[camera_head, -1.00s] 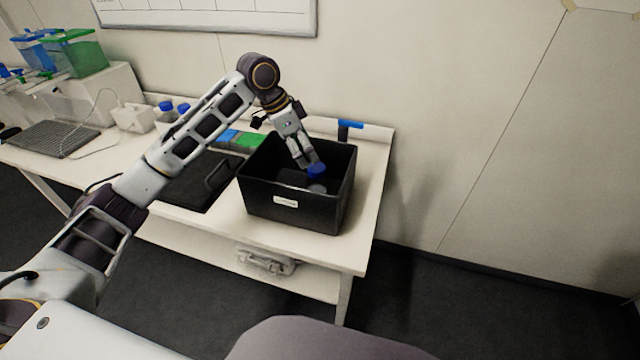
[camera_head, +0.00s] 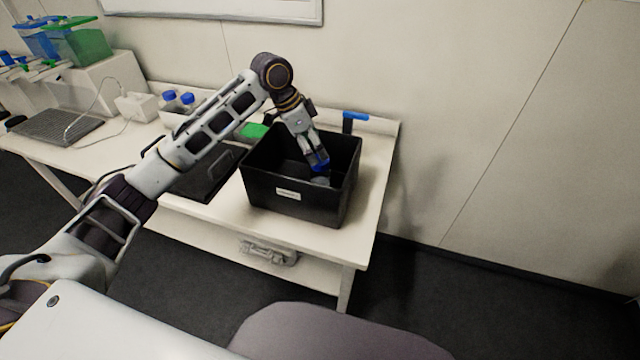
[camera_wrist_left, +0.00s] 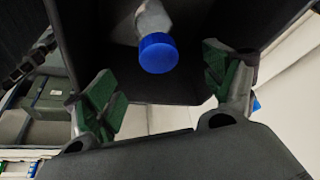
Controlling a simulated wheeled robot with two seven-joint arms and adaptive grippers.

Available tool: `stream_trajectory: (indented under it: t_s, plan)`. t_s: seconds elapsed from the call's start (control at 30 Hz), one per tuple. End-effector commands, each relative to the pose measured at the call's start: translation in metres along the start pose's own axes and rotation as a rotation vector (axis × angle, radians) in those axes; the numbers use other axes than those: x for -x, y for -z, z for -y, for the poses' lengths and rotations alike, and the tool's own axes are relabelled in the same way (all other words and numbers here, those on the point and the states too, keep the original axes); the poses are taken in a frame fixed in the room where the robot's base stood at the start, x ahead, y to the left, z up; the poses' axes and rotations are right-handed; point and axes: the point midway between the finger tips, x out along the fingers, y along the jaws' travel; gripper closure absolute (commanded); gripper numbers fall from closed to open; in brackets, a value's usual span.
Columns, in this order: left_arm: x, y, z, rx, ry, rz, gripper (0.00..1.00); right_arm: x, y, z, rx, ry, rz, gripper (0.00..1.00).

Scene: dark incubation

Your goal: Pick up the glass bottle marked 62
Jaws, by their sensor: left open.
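A clear bottle (camera_wrist_left: 153,22) with a blue cap (camera_wrist_left: 158,53) is inside the black bin (camera_head: 262,194). No number can be read on it. My right gripper is not in view.
The bin stands near the right end of the white table (camera_head: 369,231). A dark lidded case (camera_head: 200,180) lies left of it. Two blue-capped bottles (camera_head: 178,98) stand farther back. A blue-topped post (camera_head: 354,117) rises behind the bin.

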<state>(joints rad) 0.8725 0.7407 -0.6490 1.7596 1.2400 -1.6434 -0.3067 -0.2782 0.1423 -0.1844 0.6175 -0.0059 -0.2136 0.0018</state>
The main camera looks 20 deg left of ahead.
Motion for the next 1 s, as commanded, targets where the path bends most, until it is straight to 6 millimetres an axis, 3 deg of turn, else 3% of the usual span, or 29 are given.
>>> stream_trajectory:
  t_s: [0.4,1.0]
  plan:
    - [-0.050,-0.001,0.000,0.000,-0.001,0.001,0.16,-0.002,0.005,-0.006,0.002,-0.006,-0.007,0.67]
    - [-0.061,-0.002,0.000,0.001,0.000,0.001,0.16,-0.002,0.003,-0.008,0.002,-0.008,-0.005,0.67]
